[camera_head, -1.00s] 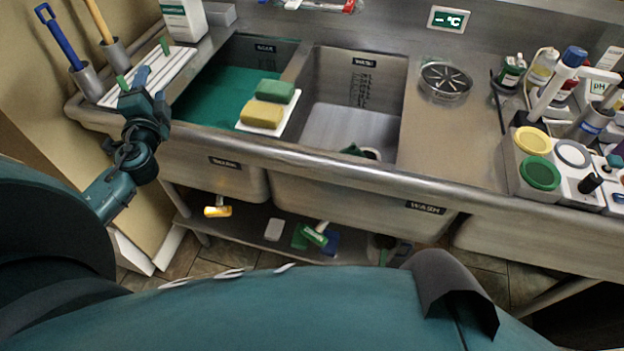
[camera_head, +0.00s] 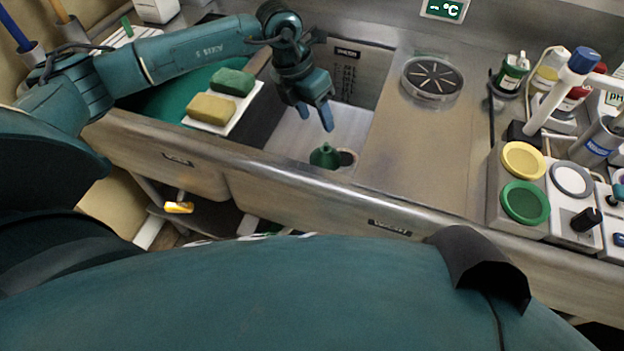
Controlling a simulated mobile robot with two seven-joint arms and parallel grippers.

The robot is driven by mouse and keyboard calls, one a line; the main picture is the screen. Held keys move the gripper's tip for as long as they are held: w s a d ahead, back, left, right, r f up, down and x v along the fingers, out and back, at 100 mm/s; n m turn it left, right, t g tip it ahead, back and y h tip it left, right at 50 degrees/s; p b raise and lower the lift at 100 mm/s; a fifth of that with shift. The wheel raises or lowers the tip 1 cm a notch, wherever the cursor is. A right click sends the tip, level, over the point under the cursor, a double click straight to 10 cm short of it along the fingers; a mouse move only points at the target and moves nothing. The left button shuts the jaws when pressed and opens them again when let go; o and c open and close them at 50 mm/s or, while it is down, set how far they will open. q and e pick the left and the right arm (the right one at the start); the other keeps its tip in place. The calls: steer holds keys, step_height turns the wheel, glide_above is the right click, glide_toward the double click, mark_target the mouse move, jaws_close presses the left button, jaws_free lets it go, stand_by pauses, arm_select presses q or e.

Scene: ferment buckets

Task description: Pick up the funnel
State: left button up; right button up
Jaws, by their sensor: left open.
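A green funnel (camera_head: 325,156) lies in the bottom of the metal wash basin, close to its front wall and beside a dark round drain (camera_head: 347,158). My left gripper (camera_head: 316,116) reaches over the basin from the left with its blue fingertips pointing down. It is open and empty, above and behind the funnel in the picture and apart from it. My right gripper is out of view.
A yellow sponge (camera_head: 211,109) and a green sponge (camera_head: 232,82) lie on a white board (camera_head: 247,106) left of the basin. A round metal strainer (camera_head: 432,79) sits on the steel counter to the right. Bottles and round-lidded containers crowd the far right. The counter's front middle is clear.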

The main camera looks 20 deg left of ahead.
arm_select(q)
steer(key=s+a+f+y, duration=0.1)
steer(key=f, duration=0.3)
steer(key=s+f+y, duration=0.1)
steer(key=f, duration=0.3)
steer(key=s+a+f+g+y, duration=0.1)
steer(key=f, duration=0.3)
steer(key=shift+s+a+f, duration=0.15)
steer(key=shift+a+f, duration=0.15)
steer(key=shift+a+f+p, duration=0.15)
steer(key=shift+f+p, duration=0.3)
steer(key=shift+f, duration=2.8)
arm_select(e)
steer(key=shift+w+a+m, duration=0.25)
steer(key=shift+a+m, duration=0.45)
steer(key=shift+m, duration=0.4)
arm_select(q)
jaws_close()
